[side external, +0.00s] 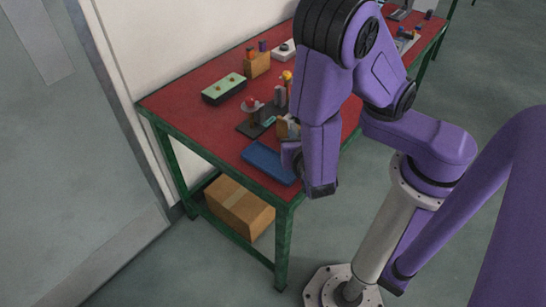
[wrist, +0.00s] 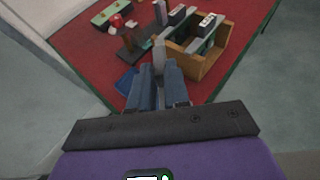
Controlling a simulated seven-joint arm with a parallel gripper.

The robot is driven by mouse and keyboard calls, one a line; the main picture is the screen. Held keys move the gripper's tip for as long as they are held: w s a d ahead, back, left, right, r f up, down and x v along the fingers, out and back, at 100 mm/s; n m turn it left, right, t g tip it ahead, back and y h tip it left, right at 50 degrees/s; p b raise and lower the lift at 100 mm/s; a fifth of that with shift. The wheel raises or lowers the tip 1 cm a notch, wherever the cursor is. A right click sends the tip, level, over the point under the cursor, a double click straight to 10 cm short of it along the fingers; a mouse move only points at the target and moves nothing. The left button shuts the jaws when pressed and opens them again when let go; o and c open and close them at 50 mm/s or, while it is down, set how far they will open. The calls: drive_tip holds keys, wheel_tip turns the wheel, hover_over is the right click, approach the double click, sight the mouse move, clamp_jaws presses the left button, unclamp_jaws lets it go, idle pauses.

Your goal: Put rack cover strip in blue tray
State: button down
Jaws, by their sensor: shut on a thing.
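My gripper (wrist: 159,80) is shut on a light grey strip (wrist: 159,54), which looks like the rack cover strip; it sticks out beyond the fingertips in the wrist view. The blue tray (side external: 266,163) lies at the near corner of the red table in the side view. It also shows in the wrist view (wrist: 124,82), just left of my fingers and partly hidden by them. The strip is outside the tray in the wrist view. In the side view my arm hides the fingers and the strip.
A wooden rack (wrist: 205,65) with grey modules stands right of my fingers in the wrist view. A dark plate (side external: 252,128) with upright parts is behind the tray. A green-topped box (side external: 224,88) stands farther back. A cardboard box (side external: 239,207) sits under the red table (side external: 185,107).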

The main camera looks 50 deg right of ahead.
drive_tip(key=shift+w+a+f, duration=0.25)
drive_tip(key=shift+w+f, duration=0.75)
drive_tip(key=shift+f, duration=0.1)
drive_tip(key=shift+w+a+f, duration=0.25)
drive_tip(key=shift+w+f, duration=0.7)
drive_tip(key=shift+f, duration=0.1)
drive_tip(key=shift+w+a+f, duration=0.25)
drive_tip(key=shift+w+f, duration=0.75)
drive_tip(key=shift+f, duration=1.65)
drive_tip(key=shift+f, duration=0.45)
drive_tip(key=c, duration=1.1)
unclamp_jaws()
